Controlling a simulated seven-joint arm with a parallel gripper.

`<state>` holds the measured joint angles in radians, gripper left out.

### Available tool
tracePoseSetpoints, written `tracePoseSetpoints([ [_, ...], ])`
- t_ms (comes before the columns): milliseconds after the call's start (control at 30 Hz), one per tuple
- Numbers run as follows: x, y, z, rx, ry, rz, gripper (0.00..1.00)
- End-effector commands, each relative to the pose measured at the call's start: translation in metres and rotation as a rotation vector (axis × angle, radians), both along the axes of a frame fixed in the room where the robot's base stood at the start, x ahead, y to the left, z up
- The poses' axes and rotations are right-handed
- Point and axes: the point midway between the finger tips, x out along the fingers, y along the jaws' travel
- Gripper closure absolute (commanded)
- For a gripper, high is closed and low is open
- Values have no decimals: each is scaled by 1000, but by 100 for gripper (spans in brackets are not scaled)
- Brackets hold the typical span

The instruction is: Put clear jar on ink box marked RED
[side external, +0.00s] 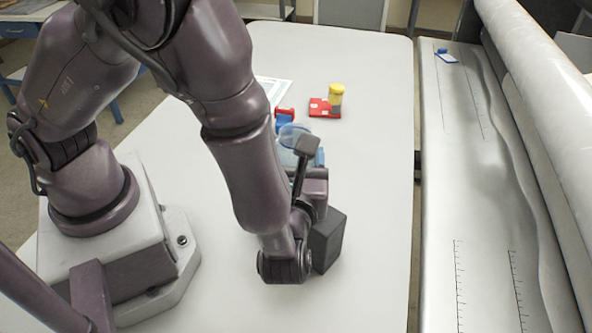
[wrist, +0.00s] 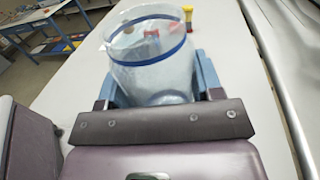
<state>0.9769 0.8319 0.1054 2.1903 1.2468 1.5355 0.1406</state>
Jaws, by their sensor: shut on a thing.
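The clear jar (wrist: 150,62), with a blue band near its rim, is between the blue fingers of my gripper (wrist: 160,88). In the side view the jar's rim (side external: 294,131) shows just past my gripper (side external: 303,156); its lower part is hidden by my wrist. My gripper is shut on the jar. A flat red box (side external: 319,108) with small pale marks lies farther up the table. A smaller red item (side external: 285,112) stands nearer the jar, with something blue (side external: 284,123) close to it. I cannot read any lettering.
A yellow-lidded jar (side external: 336,95) stands at the flat red box, on it or just behind it; I cannot tell which. A white sheet (side external: 272,91) lies to the left. The table (side external: 375,180) is clear on the right, with the large laminator (side external: 450,180) beyond its edge.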

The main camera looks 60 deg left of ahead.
Motion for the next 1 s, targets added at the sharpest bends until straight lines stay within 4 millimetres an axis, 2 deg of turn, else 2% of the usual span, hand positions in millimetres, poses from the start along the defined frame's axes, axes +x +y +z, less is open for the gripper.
tracePoseSetpoints([
  [33, 0, 0, -8, 4, 3, 0, 65],
  [167, 0, 0, -21, 3, 1, 0, 65],
  [567, 0, 0, -25, 1, -1, 0, 65],
  [600, 0, 0, -25, -1, -1, 0, 33],
  [700, 0, 0, -25, -1, -1, 0, 15],
  [1000, 0, 0, -23, -1, -1, 0, 15],
])
